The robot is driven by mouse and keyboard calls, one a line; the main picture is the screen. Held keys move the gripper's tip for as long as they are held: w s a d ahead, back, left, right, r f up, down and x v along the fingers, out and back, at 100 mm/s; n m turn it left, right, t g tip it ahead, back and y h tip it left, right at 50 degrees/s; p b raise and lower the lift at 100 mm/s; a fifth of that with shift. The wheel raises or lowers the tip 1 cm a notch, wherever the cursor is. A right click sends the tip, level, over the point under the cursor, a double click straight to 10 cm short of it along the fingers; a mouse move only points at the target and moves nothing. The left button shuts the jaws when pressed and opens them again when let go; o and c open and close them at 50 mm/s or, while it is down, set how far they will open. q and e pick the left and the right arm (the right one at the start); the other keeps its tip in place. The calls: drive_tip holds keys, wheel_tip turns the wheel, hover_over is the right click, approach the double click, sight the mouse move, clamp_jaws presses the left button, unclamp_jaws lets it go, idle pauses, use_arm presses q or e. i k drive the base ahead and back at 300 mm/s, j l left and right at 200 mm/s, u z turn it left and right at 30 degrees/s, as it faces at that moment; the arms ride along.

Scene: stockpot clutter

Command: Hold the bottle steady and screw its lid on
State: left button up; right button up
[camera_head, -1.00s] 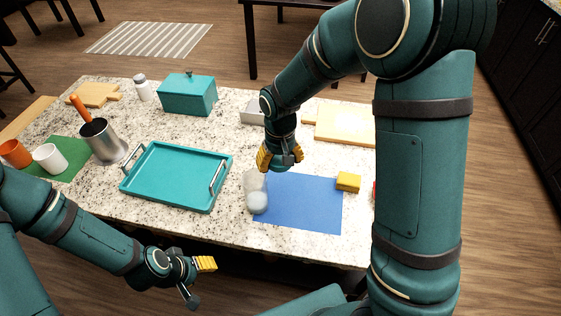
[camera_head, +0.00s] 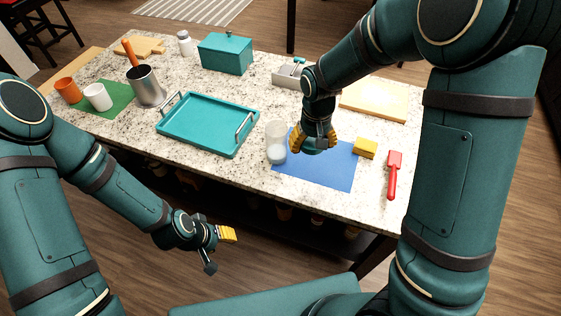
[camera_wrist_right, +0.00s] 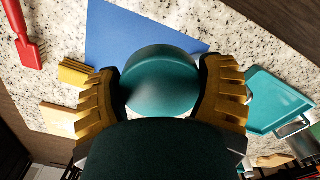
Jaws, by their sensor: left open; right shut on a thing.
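The bottle (camera_head: 276,143) is a clear, upright container with pale contents. It stands open at the left edge of the blue mat (camera_head: 325,175). My right gripper (camera_head: 313,143) is just right of the bottle, over the mat, with its yellow fingers pointing down. In the right wrist view its fingers are shut on both sides of a round teal lid (camera_wrist_right: 160,80). I cannot tell whether the lid touches the mat. My left gripper (camera_head: 219,250) is open and empty, in front of the counter's near edge and away from the bottle.
A teal tray (camera_head: 165,133) with upright handles lies left of the bottle. A yellow sponge (camera_head: 365,148) and a red-handled tool (camera_head: 393,178) lie to the right. A teal box (camera_head: 225,55), grey container (camera_head: 287,76) and cutting board (camera_head: 375,100) stand behind. The mat's front is clear.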

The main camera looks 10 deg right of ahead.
sight(276, 131)
drive_tip(key=k, duration=0.3)
drive_tip(key=z, duration=1.65)
drive_tip(key=k+j, duration=0.1)
drive_tip(key=j, duration=0.3)
drive_tip(key=k+j, duration=0.1)
drive_tip(key=j, duration=0.25)
drive_tip(key=k+j, duration=0.1)
drive_tip(key=j, duration=0.3)
drive_tip(key=k+j, duration=0.15)
drive_tip(key=j, duration=0.2)
drive_tip(key=k+j, duration=0.1)
drive_tip(key=j, duration=0.3)
drive_tip(key=k+j, duration=0.1)
drive_tip(key=j, duration=0.3)
